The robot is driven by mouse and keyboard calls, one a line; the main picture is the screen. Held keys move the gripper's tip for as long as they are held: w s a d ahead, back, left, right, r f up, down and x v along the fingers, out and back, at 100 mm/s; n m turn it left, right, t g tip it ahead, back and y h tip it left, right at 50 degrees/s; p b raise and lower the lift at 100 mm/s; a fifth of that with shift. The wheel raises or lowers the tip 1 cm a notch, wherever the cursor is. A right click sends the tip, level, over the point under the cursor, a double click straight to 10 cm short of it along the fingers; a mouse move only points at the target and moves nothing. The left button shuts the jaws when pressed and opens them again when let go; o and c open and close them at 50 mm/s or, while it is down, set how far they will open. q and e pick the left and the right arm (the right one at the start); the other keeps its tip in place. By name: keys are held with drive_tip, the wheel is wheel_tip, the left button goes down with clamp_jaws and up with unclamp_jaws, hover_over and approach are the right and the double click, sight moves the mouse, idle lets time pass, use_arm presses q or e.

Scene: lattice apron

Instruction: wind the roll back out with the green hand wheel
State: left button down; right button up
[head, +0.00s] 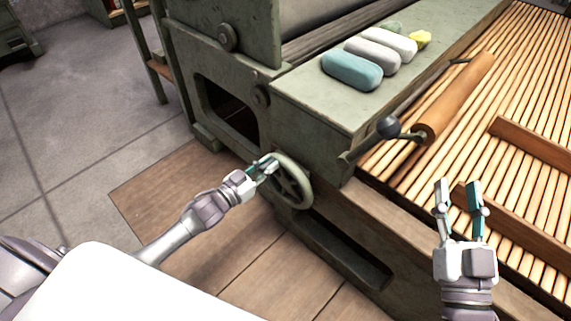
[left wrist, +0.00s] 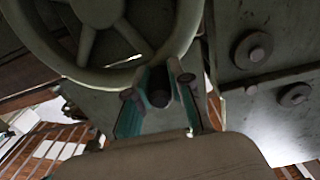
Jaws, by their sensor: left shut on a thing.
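The green hand wheel (head: 304,177) is a spoked, pale green wheel on the side of the green machine. My left gripper (head: 268,166) is at the left of its rim, shut on the wheel. In the left wrist view the wheel (left wrist: 98,77) fills the upper left, and a dark round knob (left wrist: 158,97) shows between my left fingers beside the rim. A brown wooden roller (head: 459,97) with a ball-ended crank lies over the slatted bed; I cannot tell whether it is the task's roll. My right gripper (head: 460,188) is open and empty above the bed's near edge.
A blue block (head: 352,70), grey and white blocks and a yellow piece lie on the machine's green top (head: 300,97). Wooden bars (head: 535,143) lie across the slatted bed (head: 505,85). Bare floor (head: 60,120) and a wooden board (head: 160,188) are at the left.

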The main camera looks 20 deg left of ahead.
use_arm(q)
drive_tip(key=a+f+b, duration=0.1)
drive_tip(key=w+a+f+b, duration=0.1)
drive_tip(key=a, duration=0.1)
drive_tip(key=shift+w, duration=0.1)
use_arm(e)
drive_tip(key=s+r+t+y, duration=0.2)
drive_tip(key=s+r+t, duration=0.3)
drive_tip(key=r, duration=0.2)
drive_tip(key=shift+d+t, duration=0.15)
drive_tip(key=shift+t, duration=0.15)
use_arm(q)
drive_tip(key=shift+f, duration=0.1)
use_arm(e)
drive_tip(key=shift+r, duration=0.1)
